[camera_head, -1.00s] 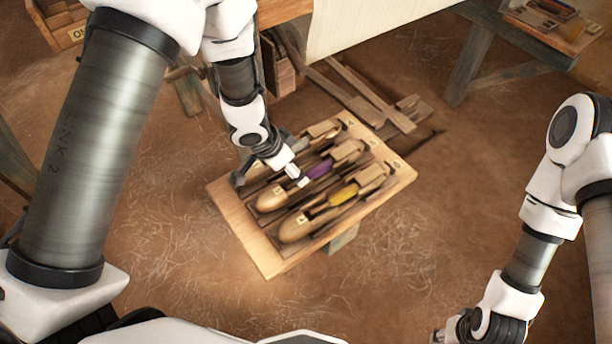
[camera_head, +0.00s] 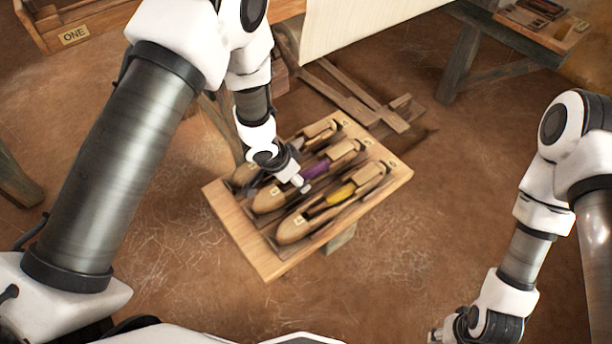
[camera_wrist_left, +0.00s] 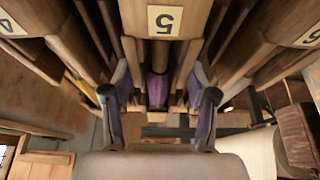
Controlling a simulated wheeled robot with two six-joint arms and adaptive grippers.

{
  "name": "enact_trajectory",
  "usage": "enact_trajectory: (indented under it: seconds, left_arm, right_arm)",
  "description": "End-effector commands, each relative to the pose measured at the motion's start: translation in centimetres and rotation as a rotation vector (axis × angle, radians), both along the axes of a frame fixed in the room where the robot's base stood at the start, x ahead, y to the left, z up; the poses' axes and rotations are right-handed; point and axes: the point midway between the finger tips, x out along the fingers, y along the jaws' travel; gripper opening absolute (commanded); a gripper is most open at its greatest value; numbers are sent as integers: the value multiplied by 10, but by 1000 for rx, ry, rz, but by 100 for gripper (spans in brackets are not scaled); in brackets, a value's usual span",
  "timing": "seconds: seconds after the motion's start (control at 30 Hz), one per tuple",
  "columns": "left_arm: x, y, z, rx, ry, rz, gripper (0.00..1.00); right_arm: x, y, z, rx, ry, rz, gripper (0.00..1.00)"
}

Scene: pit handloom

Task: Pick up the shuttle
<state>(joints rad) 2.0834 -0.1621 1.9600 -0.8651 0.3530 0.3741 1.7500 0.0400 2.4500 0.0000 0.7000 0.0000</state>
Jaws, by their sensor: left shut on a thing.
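Three wooden boat-shaped shuttles lie side by side on a wooden rack board (camera_head: 237,237). The middle shuttle (camera_head: 268,199) carries a purple bobbin, the near shuttle (camera_head: 293,229) a yellow one, and the far shuttle (camera_head: 243,174) is partly behind my left arm. My left gripper (camera_head: 297,183) is down at the middle shuttle and shut on it. In the left wrist view my two fingers (camera_wrist_left: 160,98) stand on either side of that shuttle (camera_wrist_left: 163,55), its purple bobbin between them. My right gripper (camera_head: 455,330) is low at the right, its fingers unclear.
Wooden treadle bars (camera_head: 355,92) lie behind the rack below the pale cloth (camera_head: 365,25). A crate (camera_head: 75,35) marked ONE is at the back left. A side table (camera_head: 545,30) stands at the back right. The earthen floor right of the rack is clear.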

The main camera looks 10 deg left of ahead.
Motion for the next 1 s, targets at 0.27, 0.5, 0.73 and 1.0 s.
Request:
enact_trajectory:
  seconds: [0.27,0.5,0.73,1.0]
  left_arm:
    - [0,0,18,1,-1,-1,12]
    - [0,0,79,0,-3,-1,11]
    - [0,0,101,0,0,0,11]
    - [1,3,100,7,-6,17,11]
  right_arm:
    - [0,0,7,0,0,0,40]
    - [0,0,32,0,0,0,40]
    - [0,0,40,0,0,0,40]
    - [0,0,39,0,0,0,40]
